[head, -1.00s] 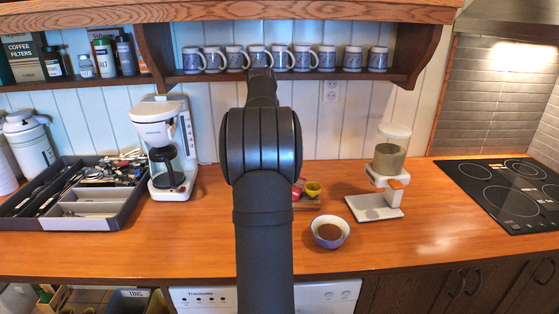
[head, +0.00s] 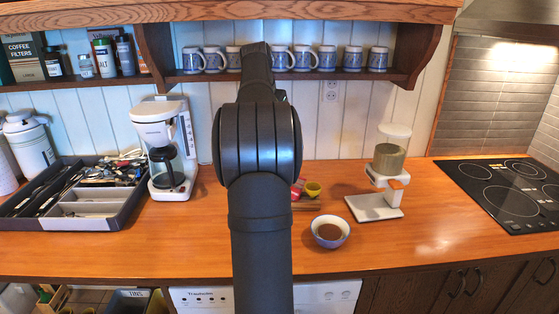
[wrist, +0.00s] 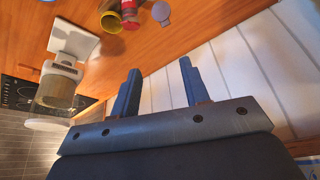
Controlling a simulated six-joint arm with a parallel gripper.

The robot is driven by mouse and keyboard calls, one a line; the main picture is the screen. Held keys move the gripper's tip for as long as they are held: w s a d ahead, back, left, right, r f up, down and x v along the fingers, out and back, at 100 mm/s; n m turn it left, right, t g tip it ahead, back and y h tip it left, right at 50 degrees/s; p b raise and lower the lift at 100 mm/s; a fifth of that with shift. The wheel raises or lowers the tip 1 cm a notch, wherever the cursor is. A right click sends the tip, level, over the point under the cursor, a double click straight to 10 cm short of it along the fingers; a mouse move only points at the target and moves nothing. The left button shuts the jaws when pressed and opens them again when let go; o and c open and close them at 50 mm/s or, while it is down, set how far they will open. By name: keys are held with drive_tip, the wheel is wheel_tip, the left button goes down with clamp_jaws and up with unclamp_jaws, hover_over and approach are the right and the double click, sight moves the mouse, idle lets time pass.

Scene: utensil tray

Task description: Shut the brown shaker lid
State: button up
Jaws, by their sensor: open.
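My gripper (wrist: 160,68) is open and empty in the wrist view, its two fingers apart in front of the pale panelled wall. In the head view it is hidden behind my arm. A small group of containers stands on the counter: a red one (wrist: 130,20) and a yellow cup (wrist: 110,22), with a grey round lid-like disc (wrist: 161,13) beside them. The group is at the top edge of the wrist view, apart from my fingers. In the head view my arm partly covers it. I cannot clearly make out a brown shaker or how its lid stands.
A white grinder-like machine (head: 386,181) and a bowl of brown liquid (head: 330,232) stand right of my arm. A coffee maker (head: 166,150) and a cutlery tray (head: 127,213) are at left. Mugs (head: 350,58) line the shelf above. The counter's front is mostly clear.

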drive_tip(key=shift+v, duration=1.1)
drive_tip(key=shift+r, duration=0.1)
drive_tip(key=v, duration=1.7)
drive_tip(key=shift+r, duration=0.15)
drive_tip(key=w+d+f+n, duration=0.1)
drive_tip(key=w+f, duration=0.3)
drive_tip(key=f, duration=0.7)
drive_tip(key=w+d+f, duration=0.2)
drive_tip(key=w+f, duration=0.2)
drive_tip(key=f, duration=0.8)
drive_tip(key=w+d+f+n+y, duration=0.1)
drive_tip(key=w+f, duration=0.4)
drive_tip(key=f, duration=0.6)
drive_tip(key=shift+d+f+n, duration=0.3)
drive_tip(key=shift+d+f, duration=0.05)
drive_tip(key=shift+d, duration=0.25)
